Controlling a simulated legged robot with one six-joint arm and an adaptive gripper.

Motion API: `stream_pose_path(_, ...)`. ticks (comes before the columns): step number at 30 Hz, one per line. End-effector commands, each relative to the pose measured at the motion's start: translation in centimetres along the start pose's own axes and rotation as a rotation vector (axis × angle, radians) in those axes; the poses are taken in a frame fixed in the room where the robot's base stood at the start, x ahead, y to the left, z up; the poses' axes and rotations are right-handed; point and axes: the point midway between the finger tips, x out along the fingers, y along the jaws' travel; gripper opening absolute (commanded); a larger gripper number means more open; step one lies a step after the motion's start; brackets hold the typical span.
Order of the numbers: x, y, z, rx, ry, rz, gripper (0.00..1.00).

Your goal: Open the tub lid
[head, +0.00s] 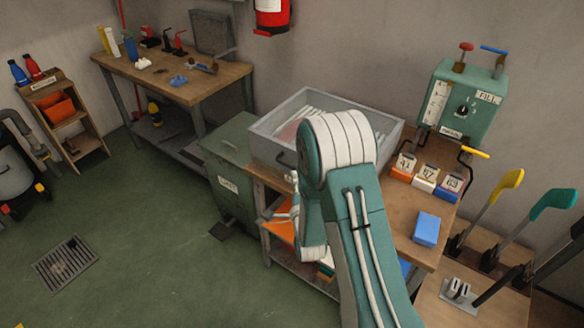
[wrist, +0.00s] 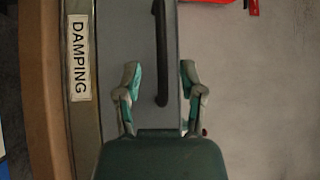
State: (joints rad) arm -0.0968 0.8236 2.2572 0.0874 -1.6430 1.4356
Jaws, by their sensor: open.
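The tub (head: 265,150) is a grey box on the wooden workbench against the wall. Its lid (head: 345,103) looks closed, with a see-through top and grey frame; pale things show inside. In the wrist view, a black bar handle (wrist: 160,50) runs along a grey panel (wrist: 115,50), beside a "DAMPING" label (wrist: 79,45). My gripper (wrist: 159,75) is open, with one finger on each side of the handle's lower end. I cannot tell whether the fingers are level with the handle or above it.
A green bin (head: 230,170) stands left of the bench. Several numbered blocks (head: 425,180) and a blue block (head: 426,229) lie on the bench's right part. The green floor (head: 140,220) at left is mostly clear.

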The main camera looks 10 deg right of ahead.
Motion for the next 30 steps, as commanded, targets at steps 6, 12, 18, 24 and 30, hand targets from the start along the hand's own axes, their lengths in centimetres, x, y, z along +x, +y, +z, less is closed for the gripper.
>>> stream_pose_path(6, 3.6, 0.0, 0.0, 0.000, 0.001, -0.002, 0.51)
stream_pose_path(12, 5.0, 0.0, 0.0, 0.000, 0.000, -0.001, 0.51)
stream_pose_path(18, 5.1, 0.0, 0.0, 0.000, 0.000, 0.000, 0.51)
stream_pose_path(24, 5.1, 0.0, 0.0, 0.000, 0.000, 0.000, 0.00)
stream_pose_path(30, 5.1, 0.1, 0.0, 0.000, 0.000, 0.002, 0.00)
